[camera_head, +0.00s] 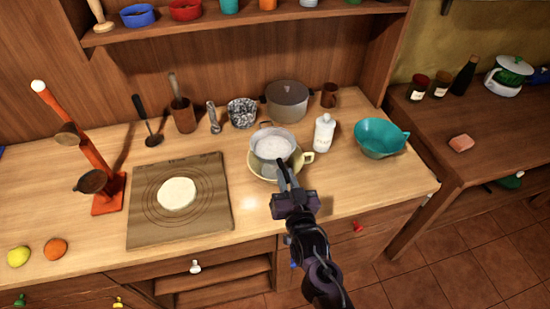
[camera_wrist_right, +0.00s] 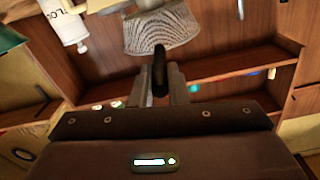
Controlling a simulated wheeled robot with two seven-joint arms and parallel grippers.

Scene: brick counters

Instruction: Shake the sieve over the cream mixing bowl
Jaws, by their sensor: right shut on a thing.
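The sieve (camera_head: 273,146) is a round metal mesh basket with white powder inside, in the middle of the counter in the head view. It sits over the cream mixing bowl (camera_head: 263,172), whose rim and handle show around it. Whether the sieve touches the bowl cannot be told. My right gripper (camera_head: 284,173) is shut on the sieve's handle at the near side. In the right wrist view the sieve's mesh (camera_wrist_right: 162,30) shows beyond the dark handle (camera_wrist_right: 160,72), which lies between the fingers. My left gripper is not in view.
A white bottle (camera_head: 324,133) and a teal bowl (camera_head: 380,138) stand to the right. A board (camera_head: 215,225) with dough (camera_head: 177,194) lies left. The front right counter is clear.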

